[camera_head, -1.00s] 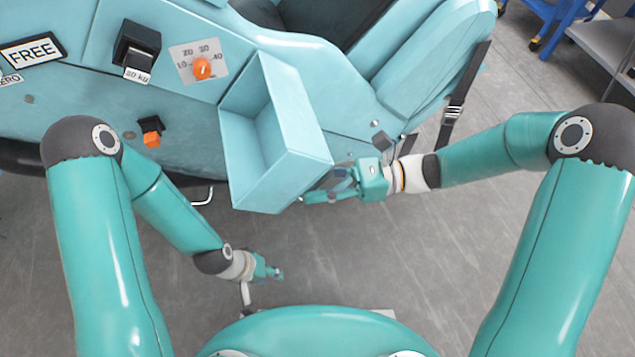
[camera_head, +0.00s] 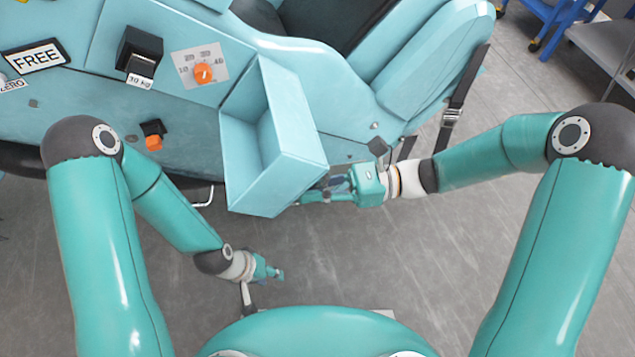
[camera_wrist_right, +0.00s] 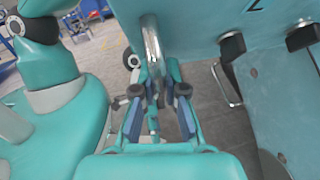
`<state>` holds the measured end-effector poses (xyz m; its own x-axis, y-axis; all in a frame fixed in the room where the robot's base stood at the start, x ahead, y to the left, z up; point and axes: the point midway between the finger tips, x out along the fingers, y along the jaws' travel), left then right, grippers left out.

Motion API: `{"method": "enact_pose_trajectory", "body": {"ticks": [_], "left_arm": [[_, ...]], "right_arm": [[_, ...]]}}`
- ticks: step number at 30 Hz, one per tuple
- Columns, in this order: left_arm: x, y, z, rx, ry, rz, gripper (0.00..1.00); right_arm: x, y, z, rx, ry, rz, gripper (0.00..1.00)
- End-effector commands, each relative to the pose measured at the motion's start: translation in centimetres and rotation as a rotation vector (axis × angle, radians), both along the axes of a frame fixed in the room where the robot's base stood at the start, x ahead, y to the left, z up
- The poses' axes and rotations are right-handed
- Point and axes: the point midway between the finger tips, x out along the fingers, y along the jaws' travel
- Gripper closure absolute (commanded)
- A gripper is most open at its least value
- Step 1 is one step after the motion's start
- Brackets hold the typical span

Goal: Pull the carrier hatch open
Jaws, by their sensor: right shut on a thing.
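The carrier hatch (camera_head: 297,125) is a light teal, box-shaped flap on the side of the teal carrier (camera_head: 85,105). It stands out from the side panel, with its hollow inside showing in the head view. My right gripper (camera_head: 318,190) is at the hatch's outer lower right edge. In the right wrist view my right gripper (camera_wrist_right: 158,108) is shut on a shiny metal handle bar (camera_wrist_right: 152,45), which runs between its fingers. My left gripper (camera_head: 277,273) hangs low above the floor, apart from the hatch; its fingers are too small to judge.
The panel carries an orange dial (camera_head: 203,74), a black block labelled 30 kg (camera_head: 140,50), a FREE sign (camera_head: 36,57) and an orange knob (camera_head: 153,142). A teal seat (camera_head: 430,60) is at the upper right. Grey floor (camera_head: 400,270) is open below the hatch.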

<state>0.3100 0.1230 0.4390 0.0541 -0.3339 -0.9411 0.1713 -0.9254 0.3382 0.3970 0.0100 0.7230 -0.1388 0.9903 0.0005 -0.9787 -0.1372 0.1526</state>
Motion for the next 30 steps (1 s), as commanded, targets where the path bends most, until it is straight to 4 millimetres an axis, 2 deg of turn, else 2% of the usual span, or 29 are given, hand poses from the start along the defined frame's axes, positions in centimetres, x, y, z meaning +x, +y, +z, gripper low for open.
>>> {"method": "enact_pose_trajectory", "body": {"ticks": [1, 4, 15, 16, 20, 30], "left_arm": [[0.0, 0.0, 1.4, 0.000, -0.001, 0.000, 0.60], [0.0, 0.0, 2.3, 0.000, -0.001, 0.000, 0.60], [0.0, 0.0, 2.3, 0.000, 0.000, 0.000, 0.60], [0.0, 0.0, 2.3, 0.000, 0.000, 0.000, 0.60], [0.0, 0.0, 2.3, 0.000, 0.000, 0.000, 0.60], [0.0, 0.0, 2.3, 0.000, -0.001, 0.000, 0.60]], "right_arm": [[-0.6, 0.5, 1.3, 0.002, 0.002, 0.003, 1.00], [-1.4, 1.3, 2.1, 0.001, 0.001, 0.003, 1.00], [-1.7, 1.6, 2.1, 0.003, -0.002, -0.001, 1.00], [-1.7, 1.6, 2.1, 0.003, -0.002, -0.001, 0.84], [-1.7, 1.6, 2.0, 0.002, -0.002, -0.001, 0.63], [-1.7, 1.5, 2.0, 0.002, -0.001, -0.001, 0.63]]}}
